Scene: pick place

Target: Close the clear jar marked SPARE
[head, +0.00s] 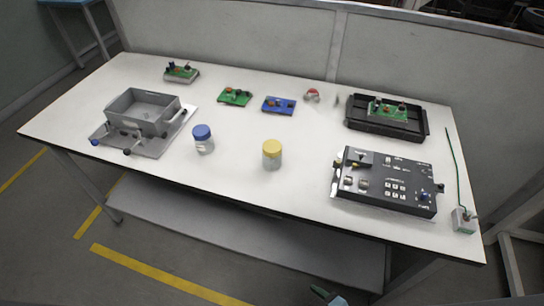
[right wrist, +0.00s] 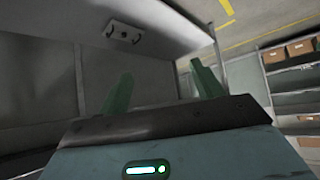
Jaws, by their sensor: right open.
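Two clear jars stand upright on the white table in the head view. One has a blue lid (head: 202,132) on top of its clear body (head: 205,147); the other has a yellow lid (head: 272,147) on its clear body (head: 272,163). Both lids sit on the jars; I cannot tell how tight. The marks on the jars are too small to read, so I cannot tell which is SPARE. My right gripper (right wrist: 160,71) is open and empty in the right wrist view, well away from the jars, with its green fingers apart. My left gripper is not in view.
A grey bin (head: 142,112) stands on a plate at left. Green (head: 235,97) and blue (head: 279,105) boards lie behind the jars. A black tray (head: 388,132) and a black control panel (head: 388,183) are at right. The table is clear around the jars.

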